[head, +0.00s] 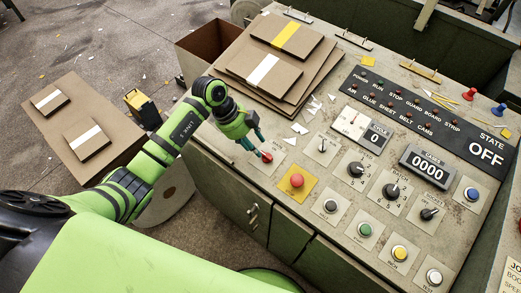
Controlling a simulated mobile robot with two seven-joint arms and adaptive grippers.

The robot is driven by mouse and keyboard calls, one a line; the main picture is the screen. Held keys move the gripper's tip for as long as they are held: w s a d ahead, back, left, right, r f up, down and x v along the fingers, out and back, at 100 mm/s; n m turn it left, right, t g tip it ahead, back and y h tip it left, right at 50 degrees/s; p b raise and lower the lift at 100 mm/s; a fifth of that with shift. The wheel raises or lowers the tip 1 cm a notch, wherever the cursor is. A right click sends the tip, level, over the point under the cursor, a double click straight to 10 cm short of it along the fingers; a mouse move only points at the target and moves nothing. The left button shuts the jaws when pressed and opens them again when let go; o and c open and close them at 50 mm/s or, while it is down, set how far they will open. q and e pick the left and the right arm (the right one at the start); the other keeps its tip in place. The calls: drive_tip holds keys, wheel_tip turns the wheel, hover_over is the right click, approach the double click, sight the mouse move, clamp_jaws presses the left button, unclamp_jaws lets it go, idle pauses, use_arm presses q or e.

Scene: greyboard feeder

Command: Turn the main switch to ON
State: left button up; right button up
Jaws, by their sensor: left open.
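The main switch (266,157) is a red knob on a pale plate at the left edge of the sloping control panel (318,186). Its small lettering is too blurred to read, and its exact setting cannot be told. My left gripper (254,143) is at the switch, just up and left of the knob, with its teal fingers apart. Whether a finger touches the knob cannot be told. The state display (486,152) on the dark strip reads OFF. My right gripper is not in view.
Stacked greyboard sheets (280,62) lie behind my gripper, with paper scraps beside them. A red button on a yellow plate (296,182) sits right of the switch. Several knobs and buttons fill the panel. A counter (427,168) shows 0000. Loose pins (472,94) lie at the back.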

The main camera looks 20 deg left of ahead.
sight(263, 152)
use_arm(q)
drive_tip(key=shift+p+x, duration=0.3)
drive_tip(key=shift+x, duration=2)
clamp_jaws()
drive_tip(key=shift+m, duration=0.3)
drive_tip(key=m+b, duration=0.1)
drive_tip(key=m+g+y+b, duration=0.1)
drive_tip(key=m, duration=0.1)
drive_tip(key=shift+w+m, duration=0.3)
drive_tip(key=shift+w, duration=0.05)
drive_tip(key=m+b, duration=0.1)
drive_tip(key=m+g+y+b, duration=0.1)
drive_tip(key=m+b, duration=0.1)
drive_tip(key=shift+w+d+m, duration=0.2)
drive_tip(key=shift+m, duration=0.1)
drive_tip(key=m+b, duration=0.1)
drive_tip(key=m+y+b, duration=0.1)
drive_tip(key=m, duration=0.1)
drive_tip(key=m+y+b, duration=0.1)
drive_tip(key=m+b, duration=0.1)
drive_tip(key=shift+w+d+g, duration=0.15)
drive_tip(key=shift+d+g, duration=0.2)
drive_tip(key=shift+g, duration=0.05)
drive_tip(key=shift+d+r+m+y+b, duration=0.15)
drive_tip(key=shift+m+y+b, duration=0.3)
drive_tip(key=shift+m+b, duration=0.55)
drive_tip(key=shift+d+m+y+b, duration=0.15)
drive_tip(key=shift+m+y+b, duration=0.45)
drive_tip(key=shift+m, duration=0.7)
